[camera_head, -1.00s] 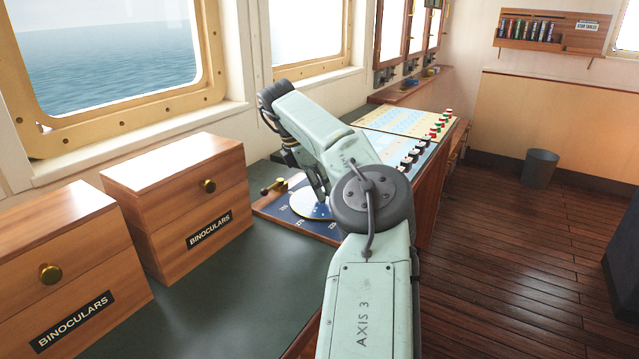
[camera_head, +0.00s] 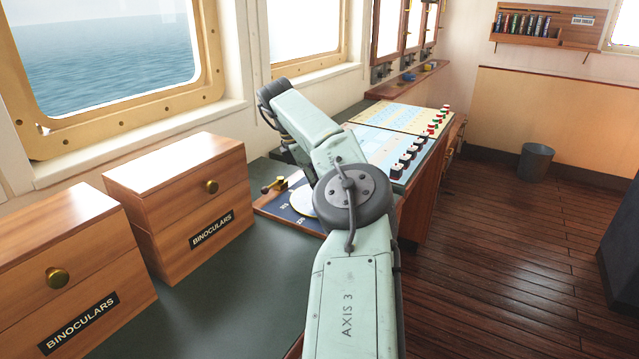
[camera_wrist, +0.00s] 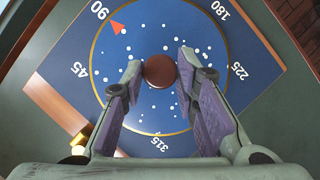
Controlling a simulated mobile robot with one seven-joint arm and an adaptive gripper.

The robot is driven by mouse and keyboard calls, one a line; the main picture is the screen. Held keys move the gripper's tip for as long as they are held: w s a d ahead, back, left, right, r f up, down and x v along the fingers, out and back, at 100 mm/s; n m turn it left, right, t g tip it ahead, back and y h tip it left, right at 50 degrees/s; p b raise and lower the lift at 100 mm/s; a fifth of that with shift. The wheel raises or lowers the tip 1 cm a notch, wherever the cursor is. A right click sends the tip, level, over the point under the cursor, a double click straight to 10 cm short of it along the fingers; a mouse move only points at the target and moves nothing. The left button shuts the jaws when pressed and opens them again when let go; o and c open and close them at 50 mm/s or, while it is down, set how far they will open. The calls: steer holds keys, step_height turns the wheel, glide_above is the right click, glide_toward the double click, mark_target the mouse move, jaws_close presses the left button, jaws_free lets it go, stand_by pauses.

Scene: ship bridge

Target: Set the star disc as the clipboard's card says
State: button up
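The star disc (camera_wrist: 190,85) is dark blue with white dots, ringed in brass on a blue board (camera_wrist: 248,78) with degree numbers. Its red arrow (camera_wrist: 118,28) points up-left, close to the 90 mark. A round brown knob (camera_wrist: 160,70) stands at its middle. My gripper (camera_wrist: 160,68) is over the disc, its two fingertips against opposite sides of the knob. In the head view my arm hides the gripper and most of the disc (camera_head: 302,200), which looks pale there. No clipboard or card shows in these views.
A brass-ended part (camera_head: 274,186) sits on the board's left corner. Two wooden binoculars boxes (camera_head: 180,185) stand on the green counter to the left. A control panel (camera_head: 392,145) with several knobs lies beyond the disc. The floor at right is clear up to a bin (camera_head: 535,162).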

mark_target(308, 200)
steer(key=o, duration=0.4)
steer(key=shift+o, duration=0.2)
steer(key=v, duration=0.7)
steer(key=shift+r, duration=0.25)
steer(key=shift+s+a, duration=0.1)
